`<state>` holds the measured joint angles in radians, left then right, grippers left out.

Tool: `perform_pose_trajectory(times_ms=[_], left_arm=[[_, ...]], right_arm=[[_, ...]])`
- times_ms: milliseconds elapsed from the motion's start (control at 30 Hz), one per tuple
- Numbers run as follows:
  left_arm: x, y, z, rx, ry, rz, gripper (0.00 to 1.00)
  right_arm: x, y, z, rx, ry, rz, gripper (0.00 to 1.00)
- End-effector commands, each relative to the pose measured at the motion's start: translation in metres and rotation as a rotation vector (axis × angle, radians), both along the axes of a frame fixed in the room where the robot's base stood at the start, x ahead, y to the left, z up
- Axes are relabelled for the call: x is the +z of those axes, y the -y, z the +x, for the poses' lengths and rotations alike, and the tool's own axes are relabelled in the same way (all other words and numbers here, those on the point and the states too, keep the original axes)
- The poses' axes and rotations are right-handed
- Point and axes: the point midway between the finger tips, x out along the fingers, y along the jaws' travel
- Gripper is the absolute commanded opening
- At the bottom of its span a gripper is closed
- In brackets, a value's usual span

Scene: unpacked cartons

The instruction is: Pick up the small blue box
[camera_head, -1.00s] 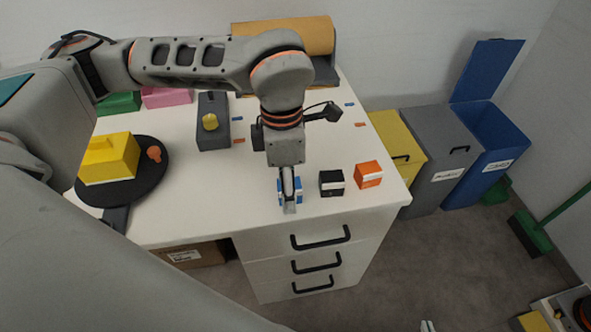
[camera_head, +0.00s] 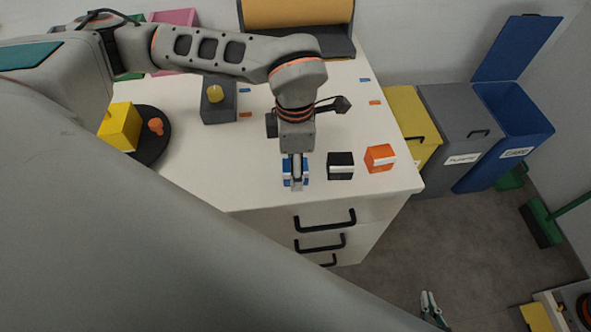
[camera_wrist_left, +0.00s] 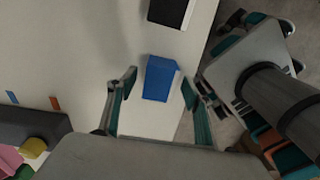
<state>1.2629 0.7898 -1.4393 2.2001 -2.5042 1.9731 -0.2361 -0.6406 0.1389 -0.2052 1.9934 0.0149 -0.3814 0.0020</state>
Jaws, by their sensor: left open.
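The small blue box (camera_head: 304,180) stands near the front edge of the white table. It is partly hidden behind my left gripper (camera_head: 297,184), which points down over it. In the left wrist view the blue box (camera_wrist_left: 160,78) lies between the two open fingertips of my left gripper (camera_wrist_left: 158,80), with a visible gap on each side. I cannot tell exactly how low the fingers reach around it. My right gripper (camera_head: 430,296) shows small at the bottom of the head view, over the floor and away from the table. Its finger gap is too small to judge.
A black box (camera_head: 340,166) and an orange box (camera_head: 380,158) stand just right of the blue one. A grey box (camera_head: 219,108) and a dark round tray (camera_head: 157,151) with a yellow block (camera_head: 121,128) are farther left. Bins (camera_head: 462,128) stand beyond the table's right side.

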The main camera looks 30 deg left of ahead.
Motion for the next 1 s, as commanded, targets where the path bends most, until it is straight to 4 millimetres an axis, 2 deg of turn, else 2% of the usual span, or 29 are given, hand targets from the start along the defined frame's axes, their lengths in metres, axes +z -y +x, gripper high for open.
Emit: perform_pose_trajectory(times_ms=[267,300,400,433,767,1000], left_arm=[[-0.004,0.000,0.000,0.000,0.000,0.000,0.51],[-0.004,0.000,0.000,0.000,0.000,0.000,0.46],[-0.004,0.000,0.000,0.000,0.000,0.000,0.20],[-0.004,0.000,0.000,0.000,0.000,0.000,0.15],[-0.003,0.000,0.000,0.000,0.000,0.000,0.15],[0.011,0.000,0.001,0.000,0.003,-0.001,0.15]], right_arm=[[0.006,0.000,0.006,0.000,0.015,0.000,0.00],[0.006,0.000,0.006,0.000,0.015,0.000,0.00],[0.005,0.000,0.005,0.001,0.013,-0.001,0.00],[0.005,0.001,0.005,0.000,0.012,-0.002,0.00],[0.001,0.001,0.003,0.001,0.004,-0.003,0.00],[0.002,0.001,0.001,0.000,0.002,-0.002,0.00]])
